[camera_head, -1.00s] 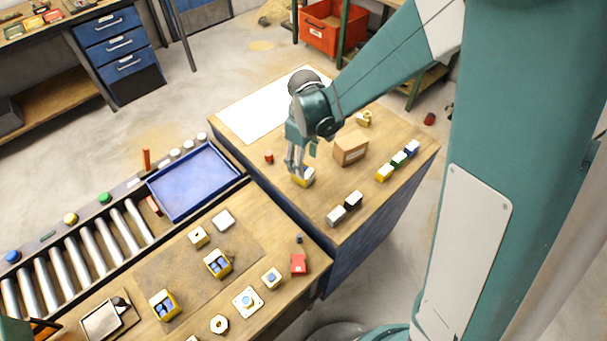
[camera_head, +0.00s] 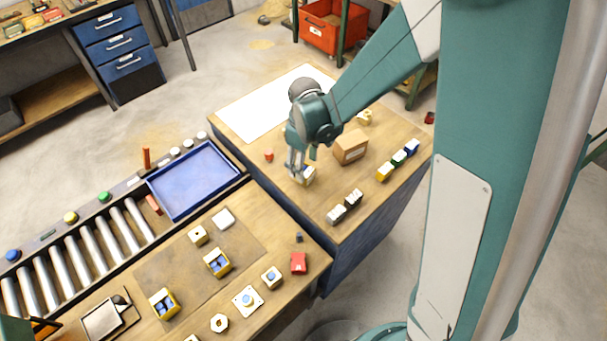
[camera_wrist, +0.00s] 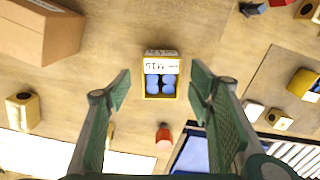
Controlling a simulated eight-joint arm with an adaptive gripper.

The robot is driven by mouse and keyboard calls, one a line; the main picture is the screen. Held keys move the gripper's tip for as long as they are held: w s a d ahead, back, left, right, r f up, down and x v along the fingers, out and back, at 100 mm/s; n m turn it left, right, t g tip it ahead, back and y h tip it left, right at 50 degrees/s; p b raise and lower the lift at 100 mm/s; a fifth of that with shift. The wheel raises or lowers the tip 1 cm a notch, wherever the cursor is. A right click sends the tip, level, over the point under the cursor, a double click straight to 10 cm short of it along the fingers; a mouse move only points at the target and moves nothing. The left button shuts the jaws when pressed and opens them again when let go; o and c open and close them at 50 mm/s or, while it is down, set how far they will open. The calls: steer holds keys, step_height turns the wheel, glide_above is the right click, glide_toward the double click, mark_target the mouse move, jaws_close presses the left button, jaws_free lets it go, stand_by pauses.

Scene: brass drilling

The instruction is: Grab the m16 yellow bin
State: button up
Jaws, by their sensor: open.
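The yellow M16 bin (camera_wrist: 160,77) is centred between my fingers in the wrist view. Its white label reads M16 upside down, and blue parts lie inside it. In the head view the bin (camera_head: 308,175) sits on the right wooden table, partly hidden by my gripper (camera_head: 300,172). My gripper (camera_wrist: 162,95) is open in the wrist view, with one finger on each side of the bin. Gaps show between the fingers and the bin, and no contact is visible.
A cardboard box (camera_head: 350,147) stands right of the bin. A small red object (camera_head: 269,155) lies to its left. Black and white bins (camera_head: 345,207) sit near the front edge, and coloured bins (camera_head: 398,160) at the right edge. A blue tray (camera_head: 193,180) lies left.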

steer(key=shift+f, duration=0.15)
steer(key=shift+a+f, duration=0.2)
steer(key=shift+f, duration=2.25)
steer(key=shift+c, duration=0.3)
steer(key=c, duration=0.9)
